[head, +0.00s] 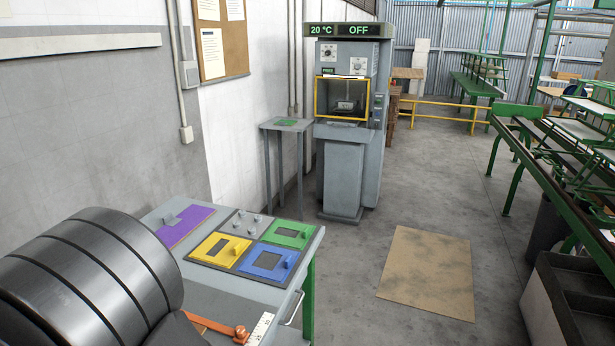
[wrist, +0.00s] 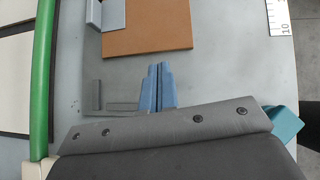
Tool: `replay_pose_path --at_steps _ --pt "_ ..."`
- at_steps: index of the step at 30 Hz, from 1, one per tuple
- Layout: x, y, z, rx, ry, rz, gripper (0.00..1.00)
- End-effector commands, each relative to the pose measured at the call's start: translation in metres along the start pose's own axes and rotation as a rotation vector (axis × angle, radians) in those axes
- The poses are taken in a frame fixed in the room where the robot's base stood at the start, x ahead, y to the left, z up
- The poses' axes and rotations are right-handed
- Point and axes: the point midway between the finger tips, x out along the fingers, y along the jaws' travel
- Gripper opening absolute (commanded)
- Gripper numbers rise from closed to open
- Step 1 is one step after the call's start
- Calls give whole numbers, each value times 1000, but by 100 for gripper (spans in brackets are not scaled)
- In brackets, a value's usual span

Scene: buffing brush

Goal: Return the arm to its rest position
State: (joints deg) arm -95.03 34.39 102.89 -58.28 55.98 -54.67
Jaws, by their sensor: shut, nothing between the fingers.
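My gripper (wrist: 159,68) shows in the wrist view, its two blue fingers close together with nothing between them. It is over a grey work surface (wrist: 225,80), with a flat brown board (wrist: 150,32) just beyond the fingertips. I cannot tell its height above the surface. The gripper does not show in the head view. No brush can be made out for certain in either view.
The workbench (head: 285,297) holds purple (head: 188,226), yellow (head: 219,251), blue (head: 268,264) and green (head: 289,235) plates. An orange part (head: 240,333) lies near its front edge. A grey oven (head: 345,70) reading OFF stands behind; open floor lies right.

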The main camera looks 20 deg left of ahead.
Motion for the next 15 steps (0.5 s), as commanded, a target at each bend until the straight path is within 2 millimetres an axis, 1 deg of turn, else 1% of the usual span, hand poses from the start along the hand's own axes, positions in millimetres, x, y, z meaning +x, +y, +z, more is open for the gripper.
replay_pose_path --at_steps 1,3,6,9,11,15 --pt "12 -1 0 0 1 -4 0" --pt "26 -1 0 1 1 -5 0" --pt "43 -1 0 0 1 -5 0" --pt "55 -1 -1 0 1 -3 0" --pt "46 0 -7 -3 1 3 0" --pt "40 0 -13 -1 1 1 0"
